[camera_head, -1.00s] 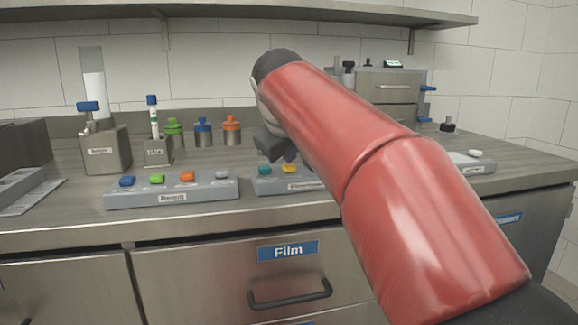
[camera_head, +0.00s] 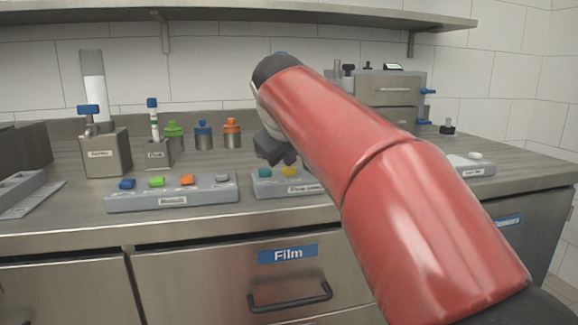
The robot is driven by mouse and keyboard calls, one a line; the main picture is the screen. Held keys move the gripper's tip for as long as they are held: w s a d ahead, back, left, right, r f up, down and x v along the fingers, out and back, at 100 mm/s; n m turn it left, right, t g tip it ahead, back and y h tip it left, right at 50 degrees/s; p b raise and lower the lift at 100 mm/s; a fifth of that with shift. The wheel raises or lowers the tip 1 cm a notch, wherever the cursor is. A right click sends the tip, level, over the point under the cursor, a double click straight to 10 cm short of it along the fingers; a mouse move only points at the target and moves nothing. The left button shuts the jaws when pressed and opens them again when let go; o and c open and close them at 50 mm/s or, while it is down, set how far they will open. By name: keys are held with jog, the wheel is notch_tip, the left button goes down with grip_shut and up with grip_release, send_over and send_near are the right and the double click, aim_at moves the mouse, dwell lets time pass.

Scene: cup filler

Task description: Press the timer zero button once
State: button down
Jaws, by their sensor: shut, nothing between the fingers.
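My gripper (camera_head: 275,157) is a dark shape at the end of my red arm, and its fingers are shut and empty. It hangs just above and behind a grey panel (camera_head: 264,186) with a teal button (camera_head: 265,173) and a yellow button (camera_head: 289,171). I cannot tell whether it touches the panel. My arm hides the panel's right part and part of its label. Another grey panel (camera_head: 474,168) at the far right bears a white button (camera_head: 475,156). Its label is too small to read, so I cannot tell which button is the timer zero button.
A left panel (camera_head: 172,196) carries blue, green, orange and grey buttons. Behind it stand a metal container (camera_head: 105,152), a small tube holder (camera_head: 158,153) and green, blue and orange-topped canisters (camera_head: 203,135). A metal drawer unit (camera_head: 385,90) stands behind my arm. A shelf (camera_head: 300,10) runs above.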

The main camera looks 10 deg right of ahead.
aim_at(289, 170)
jog(key=shift+r+p, duration=0.4)
jog(key=shift+r, duration=0.2)
jog(key=shift+r, duration=0.1)
notch_tip(289, 170, up, 5)
jog(key=p, duration=0.5)
jog(key=s+f+m+g+y, duration=0.2)
jog(key=s+f+m, duration=0.3)
jog(key=s+f, duration=2.2)
jog(key=shift+s+d+g+y, duration=0.15)
jog(key=shift+s+g+y, duration=0.25)
jog(key=shift+g, duration=0.2)
